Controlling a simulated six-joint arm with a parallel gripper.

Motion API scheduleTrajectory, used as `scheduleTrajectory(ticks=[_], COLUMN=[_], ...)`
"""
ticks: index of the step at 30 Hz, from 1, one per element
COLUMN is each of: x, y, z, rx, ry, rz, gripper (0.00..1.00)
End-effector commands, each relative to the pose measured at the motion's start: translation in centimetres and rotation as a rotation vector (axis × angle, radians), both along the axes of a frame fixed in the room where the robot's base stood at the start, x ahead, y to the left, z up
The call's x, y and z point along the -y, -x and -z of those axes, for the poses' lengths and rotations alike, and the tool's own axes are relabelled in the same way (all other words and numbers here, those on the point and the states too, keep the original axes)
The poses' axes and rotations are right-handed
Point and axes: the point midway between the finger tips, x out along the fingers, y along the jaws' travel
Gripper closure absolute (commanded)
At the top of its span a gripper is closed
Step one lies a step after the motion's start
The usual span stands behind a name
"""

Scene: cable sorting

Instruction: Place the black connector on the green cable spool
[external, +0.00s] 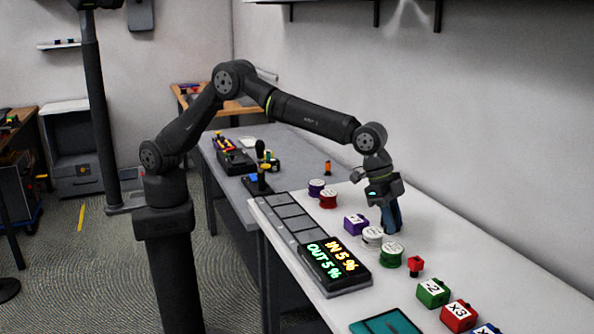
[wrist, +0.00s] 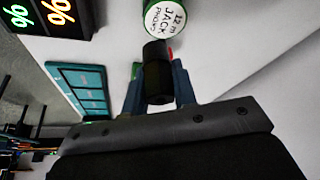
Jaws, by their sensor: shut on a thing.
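My gripper (wrist: 157,80) is shut on the black connector (wrist: 156,72), which sits between the two blue-grey fingers in the wrist view. The green cable spool (wrist: 168,20) has a white label on top and appears just beyond the connector's tip in that view. In the external view my gripper (external: 391,220) points down above the table, behind the green spool (external: 391,257). I cannot make out the connector in the external view. Whether the connector touches the spool cannot be told.
A white spool (external: 372,236) and a purple block (external: 355,224) stand close to my gripper. A red connector (external: 416,266), a green block (external: 433,292) and a red block (external: 459,314) stand to the right. A lit display (external: 333,264) and teal tray (external: 386,323) lie nearer the front.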

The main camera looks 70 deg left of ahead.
Motion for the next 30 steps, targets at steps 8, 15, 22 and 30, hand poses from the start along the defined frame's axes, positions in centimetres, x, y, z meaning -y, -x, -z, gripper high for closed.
scheduleTrajectory(ticks=[8, 15, 22, 30], x=[-0.3, -0.3, -0.3, -0.3], y=[-1.9, -1.8, -1.9, -1.8], z=[1.5, 4.8, 5.1, 5.4], rx=[0.0, 0.001, 0.004, 0.003], ry=[0.0, -0.002, 0.0, 0.001], rz=[0.001, 0.0, 0.0, 0.0], gripper=[0.98, 0.98, 0.98, 0.57])
